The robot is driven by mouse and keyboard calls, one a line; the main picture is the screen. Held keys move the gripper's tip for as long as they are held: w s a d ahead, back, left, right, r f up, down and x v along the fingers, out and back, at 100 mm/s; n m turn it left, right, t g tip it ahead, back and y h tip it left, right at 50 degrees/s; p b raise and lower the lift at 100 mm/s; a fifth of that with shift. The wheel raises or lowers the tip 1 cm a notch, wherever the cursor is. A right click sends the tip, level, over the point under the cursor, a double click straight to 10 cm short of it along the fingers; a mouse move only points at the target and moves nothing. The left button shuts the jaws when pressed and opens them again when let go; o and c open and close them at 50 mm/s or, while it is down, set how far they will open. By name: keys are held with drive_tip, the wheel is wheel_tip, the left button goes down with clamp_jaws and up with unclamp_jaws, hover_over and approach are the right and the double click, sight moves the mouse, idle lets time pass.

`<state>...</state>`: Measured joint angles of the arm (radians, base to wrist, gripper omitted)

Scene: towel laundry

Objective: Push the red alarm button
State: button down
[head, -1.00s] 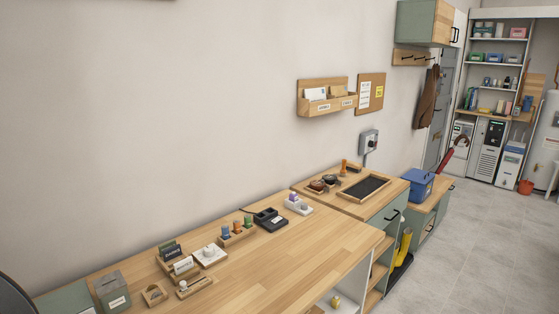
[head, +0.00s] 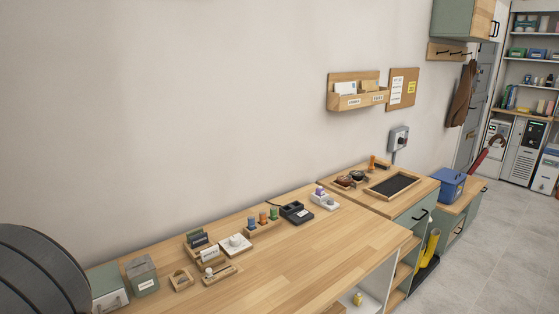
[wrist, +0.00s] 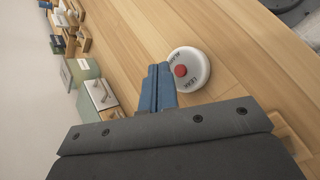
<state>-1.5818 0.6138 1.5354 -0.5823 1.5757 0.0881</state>
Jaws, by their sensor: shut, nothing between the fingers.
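In the wrist view, the red button (wrist: 181,71) sits in the middle of a round white housing (wrist: 201,62) with dark lettering, on the wooden worktop. My gripper (wrist: 159,67) has its blue fingers shut and empty. In this view the fingertips appear just left of the housing, with the red button right beside them in the picture. Their height above the worktop is hard to judge, and I see no clear contact. The button and my gripper do not show in the head view.
A green box with a cream front (wrist: 97,93) stands left of my fingers in the wrist view. In the head view, the wooden worktop (head: 330,238) holds a grey-green box (head: 142,275), small trays and blocks along the wall. Its front middle is clear.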

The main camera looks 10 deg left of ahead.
drive_tip(key=shift+r, duration=2.45)
drive_tip(key=shift+f, duration=3.65)
drive_tip(key=shift+r, duration=0.1)
wheel_tip(320, 180, up, 14)
drive_tip(key=m+g+y, duration=0.5)
drive_tip(key=m+g, duration=0.2)
drive_tip(key=m, duration=0.3)
drive_tip(key=shift+w+d+r+y, duration=0.25)
drive_tip(key=shift+w+d+y, duration=0.1)
drive_tip(key=shift+d+y, duration=0.05)
